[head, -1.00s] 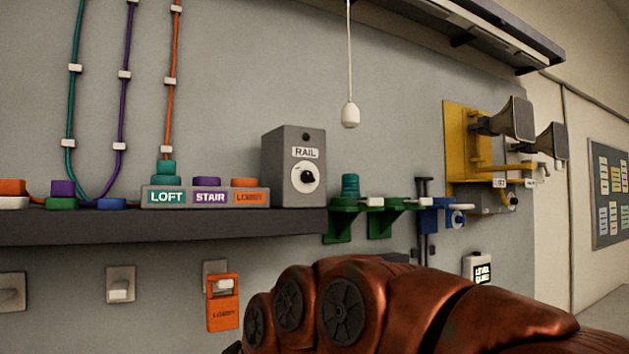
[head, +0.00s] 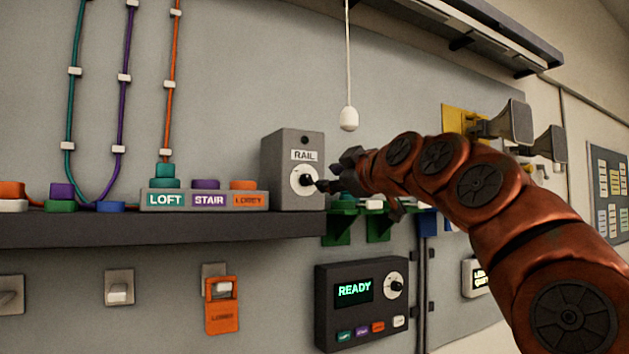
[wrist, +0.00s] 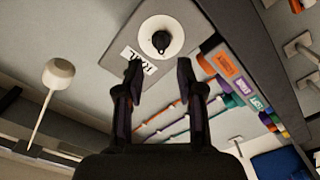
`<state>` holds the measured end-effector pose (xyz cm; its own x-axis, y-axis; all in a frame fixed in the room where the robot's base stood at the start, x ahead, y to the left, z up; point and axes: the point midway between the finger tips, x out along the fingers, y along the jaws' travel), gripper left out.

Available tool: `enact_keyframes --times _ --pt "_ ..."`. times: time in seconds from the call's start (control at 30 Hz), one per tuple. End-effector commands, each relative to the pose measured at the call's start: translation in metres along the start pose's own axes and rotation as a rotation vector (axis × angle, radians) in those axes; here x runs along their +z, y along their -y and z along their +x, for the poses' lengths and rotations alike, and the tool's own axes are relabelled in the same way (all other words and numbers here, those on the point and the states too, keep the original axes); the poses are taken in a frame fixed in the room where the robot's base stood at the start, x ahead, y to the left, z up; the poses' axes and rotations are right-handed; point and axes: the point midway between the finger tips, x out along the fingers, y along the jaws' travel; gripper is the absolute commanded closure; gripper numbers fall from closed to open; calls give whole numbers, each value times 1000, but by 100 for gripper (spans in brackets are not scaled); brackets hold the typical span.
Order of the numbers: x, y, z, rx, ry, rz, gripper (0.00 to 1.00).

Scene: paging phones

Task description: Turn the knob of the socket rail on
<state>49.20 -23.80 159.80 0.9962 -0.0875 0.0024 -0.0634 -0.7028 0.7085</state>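The socket rail control is a grey box (head: 287,150) labelled RAIL, standing at the right end of the dark shelf in the head view. Its black knob (head: 308,180) sits on a white round dial, below a small dark lamp. The knob (wrist: 161,41) and the tilted RAIL label also show in the wrist view. My gripper (head: 334,172) is just right of the knob in the head view. In the wrist view my gripper (wrist: 159,72) has its two fingers apart with nothing between them. The knob shows just beyond the gap, and I see no clear contact.
A panel (head: 362,300) reading READY, with its own knob, is below my arm. LOFT, STAIR and LOBBY sockets (head: 205,199) are left of the box on the shelf (head: 150,228). A white pull cord (head: 348,118) hangs above. Green brackets (head: 337,228) are right of the shelf.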

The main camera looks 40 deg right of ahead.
Motion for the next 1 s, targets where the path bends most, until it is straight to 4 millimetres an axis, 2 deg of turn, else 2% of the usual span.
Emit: enact_keyframes --times 0.5,0.83,0.87,1.0 --pt "-1 0 65 -3 1 2 62" --pt "0 1 71 -2 0 2 62" --pt "0 1 71 -2 0 2 64" --pt "0 1 71 -2 0 2 78"
